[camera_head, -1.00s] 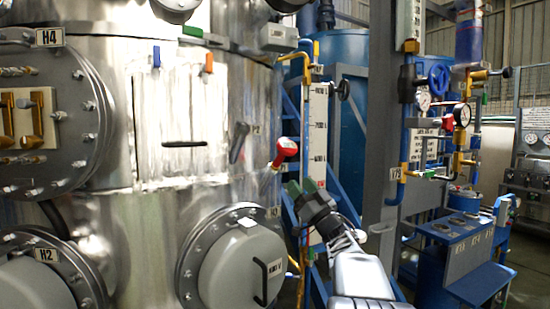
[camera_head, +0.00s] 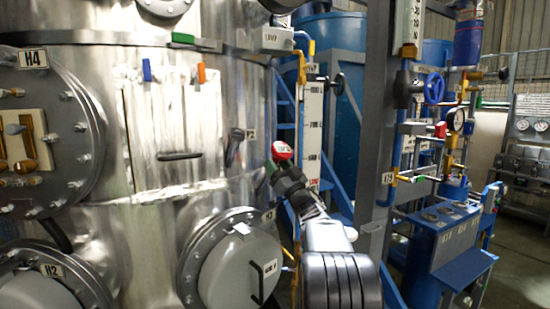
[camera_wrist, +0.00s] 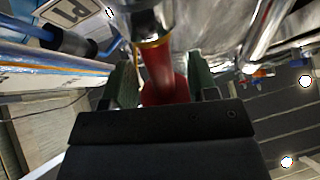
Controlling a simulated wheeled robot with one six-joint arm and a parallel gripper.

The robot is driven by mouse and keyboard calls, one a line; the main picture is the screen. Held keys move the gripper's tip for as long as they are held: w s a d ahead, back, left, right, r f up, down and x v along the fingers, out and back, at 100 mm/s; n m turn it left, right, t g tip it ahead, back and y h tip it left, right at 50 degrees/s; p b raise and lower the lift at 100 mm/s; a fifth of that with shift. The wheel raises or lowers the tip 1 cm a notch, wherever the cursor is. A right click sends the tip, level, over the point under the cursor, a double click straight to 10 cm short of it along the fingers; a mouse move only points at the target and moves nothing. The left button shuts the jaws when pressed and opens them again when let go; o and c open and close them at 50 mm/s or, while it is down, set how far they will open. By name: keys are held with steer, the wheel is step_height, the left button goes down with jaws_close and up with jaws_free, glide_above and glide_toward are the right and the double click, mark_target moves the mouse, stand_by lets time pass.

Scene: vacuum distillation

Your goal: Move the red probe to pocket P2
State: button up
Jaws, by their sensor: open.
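The red probe (camera_head: 282,151) shows its red head with a white mark at the right side of the steel vessel, tilted. In the wrist view its red shaft (camera_wrist: 160,72) runs between my green finger pads, below a metal collar with a yellow ring. My gripper (camera_head: 273,168) is at the probe from below and right. Its jaws (camera_wrist: 162,85) are open, one on each side of the probe. Whether a pad touches it I cannot tell. A dark angled fitting (camera_head: 235,146), beside a small label that seems to read P2 (camera_head: 251,134), is on the vessel wall left of the probe.
A round grey hatch (camera_head: 240,266) with a handle bulges out below the fitting. A grey column (camera_head: 376,140) and a white scale board (camera_head: 312,130) stand right of the probe. A P1 label (camera_wrist: 68,12) shows in the wrist view.

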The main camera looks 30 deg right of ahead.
mark_target(289, 157)
steer(key=shift+w+r, duration=0.1)
steer(key=shift+w, duration=0.1)
jaws_close()
stand_by(1.1)
steer(key=shift+s+r, duration=0.1)
steer(key=shift+r, duration=0.05)
steer(key=shift+s+d+r+p, duration=0.1)
steer(key=shift+s+r+p, duration=0.05)
steer(key=shift+s+r, duration=0.7)
steer(key=shift+s+d+r+p, duration=0.1)
steer(key=shift+s+r+p, duration=0.05)
steer(key=shift+s+r, duration=0.65)
steer(key=shift+r, duration=0.35)
steer(key=shift+s+d+r+p, duration=0.1)
steer(key=shift+s+r+p, duration=0.2)
steer(key=shift+s+r, duration=0.55)
steer(key=shift+s+d+r+p, duration=0.1)
steer(key=shift+s+r+p, duration=0.15)
steer(key=shift+s+r, duration=0.5)
steer(key=shift+r, duration=0.1)
steer(key=s+f+b, duration=0.1)
steer(key=s+b, duration=0.3)
steer(key=s, duration=0.2)
steer(key=shift+d+f, duration=0.25)
steer(key=shift+d, duration=0.15)
stand_by(0.4)
steer(key=shift+s, duration=0.1)
